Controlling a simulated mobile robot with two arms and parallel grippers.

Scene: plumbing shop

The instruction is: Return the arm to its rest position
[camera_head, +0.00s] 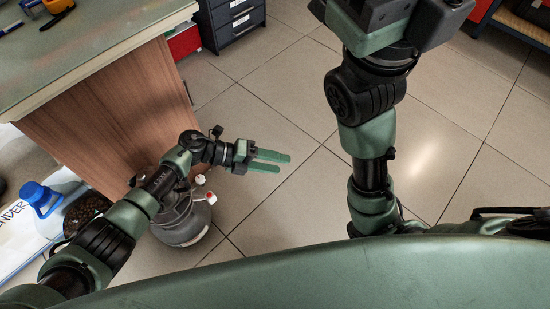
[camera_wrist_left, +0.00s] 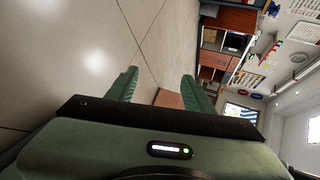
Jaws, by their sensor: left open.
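My left gripper (camera_head: 272,161) is open and empty over the tiled floor, right of the wooden counter in the head view. Its two green fingers point right and stand apart. In the left wrist view the fingers (camera_wrist_left: 160,88) are also spread, with nothing between them but floor and a brown surface behind. My left arm (camera_head: 130,210) reaches in from the lower left. My right arm (camera_head: 372,150) is bent up to the top of the head view. Its fingertips are not in view.
A counter (camera_head: 80,75) with a wood side stands at the left, tools on its top. A grey tank (camera_head: 183,222) sits on the floor under my left forearm. A blue-capped jug (camera_head: 42,200) is at far left. A dark drawer cabinet (camera_head: 232,20) stands behind. The middle floor is clear.

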